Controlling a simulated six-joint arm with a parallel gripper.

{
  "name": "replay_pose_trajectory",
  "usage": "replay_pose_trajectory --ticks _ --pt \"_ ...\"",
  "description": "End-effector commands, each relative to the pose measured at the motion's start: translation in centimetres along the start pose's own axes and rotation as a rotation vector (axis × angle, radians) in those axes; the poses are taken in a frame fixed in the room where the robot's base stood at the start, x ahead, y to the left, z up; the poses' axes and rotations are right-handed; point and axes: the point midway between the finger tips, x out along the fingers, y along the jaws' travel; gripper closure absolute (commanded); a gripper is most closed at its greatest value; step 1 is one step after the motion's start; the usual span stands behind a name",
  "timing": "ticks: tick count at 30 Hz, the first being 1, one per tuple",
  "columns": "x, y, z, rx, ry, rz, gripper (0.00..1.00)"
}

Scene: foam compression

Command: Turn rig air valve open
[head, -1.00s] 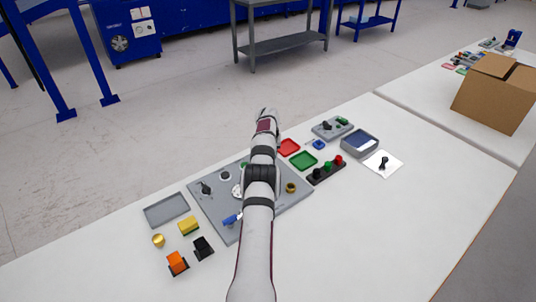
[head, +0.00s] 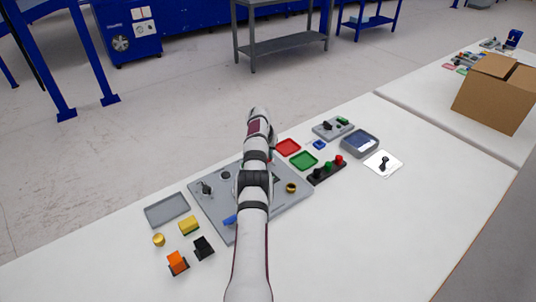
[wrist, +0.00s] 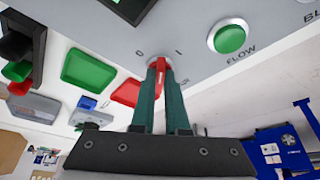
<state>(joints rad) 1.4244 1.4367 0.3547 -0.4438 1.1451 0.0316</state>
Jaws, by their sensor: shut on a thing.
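The rig panel (head: 208,210) is a grey plate on the white table, partly hidden behind my arm in the head view. In the wrist view the panel (wrist: 195,25) fills the top, with a red valve handle (wrist: 160,75) on a round base between the marks 0 and I. The label beside it is partly covered and ends in "AR" or "IR". My gripper (wrist: 161,66) has its dark green fingers shut on the red handle from both sides. The handle points roughly straight down in the wrist view. In the head view my arm hides the handle and fingertips.
A green button (wrist: 231,37) marked FLOW sits beside the valve. A red tray (head: 288,147), a green tray (head: 303,160) and a black strip with knobs (head: 327,171) lie right of the panel. A grey tray (head: 167,210) and yellow block (head: 188,225) lie left.

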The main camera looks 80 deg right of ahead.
Motion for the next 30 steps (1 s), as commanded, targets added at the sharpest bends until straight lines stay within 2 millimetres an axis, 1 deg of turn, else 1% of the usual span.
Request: replay_pose_trajectory --ticks 5,6,10,11,19,23,27,29,30 --pt "0.0 0.0 -0.1 -0.002 0.002 0.0 1.0" --pt "0.0 0.0 -0.1 -0.003 0.002 0.0 0.82" --pt "0.0 0.0 -0.1 -0.003 0.002 -0.001 0.59" --pt "0.0 0.0 -0.1 -0.003 0.001 -0.001 0.57" --pt "-0.1 0.0 -0.1 -0.003 0.001 -0.001 0.57" --pt "-1.0 0.0 -0.2 -0.004 0.001 -0.001 0.57" --pt "-3.1 0.0 -0.1 -0.004 0.002 -0.002 0.57" --pt "-5.3 0.0 -0.2 -0.003 0.004 -0.003 0.57" --pt "-6.7 0.0 -0.2 -0.004 0.006 -0.003 0.57"
